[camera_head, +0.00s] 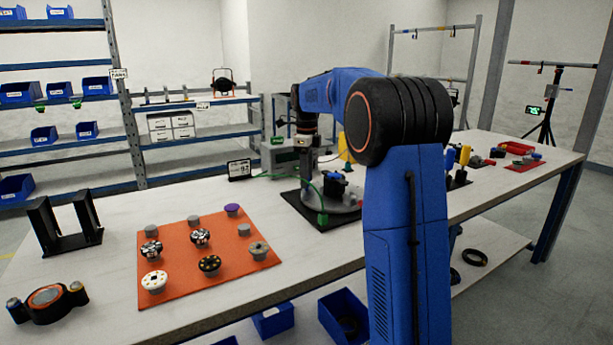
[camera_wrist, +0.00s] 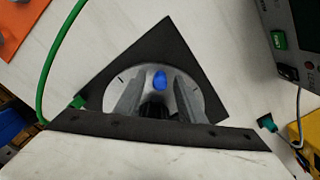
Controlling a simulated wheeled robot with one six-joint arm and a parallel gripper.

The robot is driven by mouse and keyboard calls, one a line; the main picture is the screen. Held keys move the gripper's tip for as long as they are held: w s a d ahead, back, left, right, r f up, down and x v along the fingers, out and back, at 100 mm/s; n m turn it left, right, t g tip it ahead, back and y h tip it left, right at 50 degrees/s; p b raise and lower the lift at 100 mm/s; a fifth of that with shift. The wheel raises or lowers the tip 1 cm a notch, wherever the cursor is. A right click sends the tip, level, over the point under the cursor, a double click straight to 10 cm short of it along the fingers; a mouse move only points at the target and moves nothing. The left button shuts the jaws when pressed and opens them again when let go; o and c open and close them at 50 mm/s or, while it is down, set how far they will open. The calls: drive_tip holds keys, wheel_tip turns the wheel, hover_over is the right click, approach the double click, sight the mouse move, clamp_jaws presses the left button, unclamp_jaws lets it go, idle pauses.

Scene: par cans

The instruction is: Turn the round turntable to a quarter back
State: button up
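The round grey turntable (camera_head: 345,208) sits on a black mat (camera_head: 294,200) in the middle of the bench, partly hidden by my arm in the head view. In the wrist view the turntable (camera_wrist: 113,92) is a pale disc with dark marks near its rim. A blue piece (camera_wrist: 159,79) shows on it, with a dark part nearer the wrist. My gripper (camera_wrist: 157,82) is over the disc, its two grey fingers apart on either side of the blue piece, with visible gaps. Contact cannot be told. In the head view my gripper (camera_head: 308,165) points down above the turntable's left part.
A green cable (camera_wrist: 55,55) runs beside the mat to a green connector. A grey instrument box (camera_head: 285,155) stands behind the turntable. An orange mat (camera_head: 180,265) with several round knobs lies to the left. A black bracket (camera_head: 65,228) stands at far left.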

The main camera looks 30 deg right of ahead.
wheel_tip(320, 180, up, 17)
drive_tip(key=shift+r, duration=0.2)
idle(0.5)
drive_tip(key=shift+s, duration=0.1)
idle(0.3)
